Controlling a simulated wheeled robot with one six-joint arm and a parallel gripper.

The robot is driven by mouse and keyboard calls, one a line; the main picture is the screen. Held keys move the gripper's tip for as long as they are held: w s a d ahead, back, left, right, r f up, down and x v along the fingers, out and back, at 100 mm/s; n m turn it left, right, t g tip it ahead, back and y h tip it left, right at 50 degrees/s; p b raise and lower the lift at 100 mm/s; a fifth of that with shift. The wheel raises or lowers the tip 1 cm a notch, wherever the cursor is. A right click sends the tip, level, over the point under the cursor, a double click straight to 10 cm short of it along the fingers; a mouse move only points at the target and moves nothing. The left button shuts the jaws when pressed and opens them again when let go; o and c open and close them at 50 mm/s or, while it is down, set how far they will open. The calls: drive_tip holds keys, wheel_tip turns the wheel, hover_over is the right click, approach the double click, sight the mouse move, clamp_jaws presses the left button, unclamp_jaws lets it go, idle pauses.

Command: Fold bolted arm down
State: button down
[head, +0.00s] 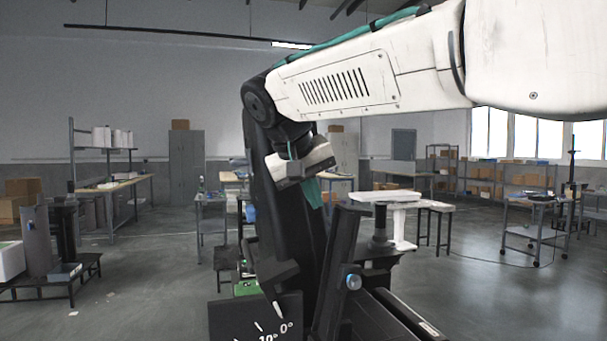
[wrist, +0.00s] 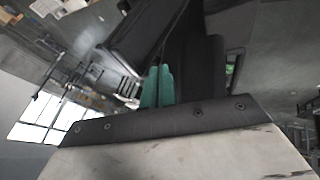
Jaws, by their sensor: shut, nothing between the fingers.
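A tall dark arm (head: 283,225) stands steeply upright in the middle of the head view, leaning a little left at its top. At its foot are a dark plate (head: 240,318) with white angle marks, 0° and 10° readable, and a pale pointer. A blue-and-silver knob (head: 352,281) sits on a black post to the right. My gripper (head: 314,192), with teal fingers, is shut and empty, pointing down beside the dark arm's upper part. Its teal fingers (wrist: 157,86) lie against dark beams in the wrist view. I cannot tell whether they touch. The bolt is not clearly visible.
A white-topped stand (head: 385,197) is behind on the right. A low bench (head: 65,287) with dark cylinders is at left. A wheeled cart (head: 535,238) and shelves (head: 500,178) are farther right. Open floor (head: 480,290) lies at right. My white arm crosses the upper right.

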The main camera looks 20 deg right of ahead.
drive_tip(key=d, duration=0.3)
drive_tip(key=shift+s+d+f, duration=0.1)
drive_tip(key=shift+d+f, duration=0.05)
drive_tip(key=shift+d, duration=0.1)
drive_tip(key=shift+d, duration=0.1)
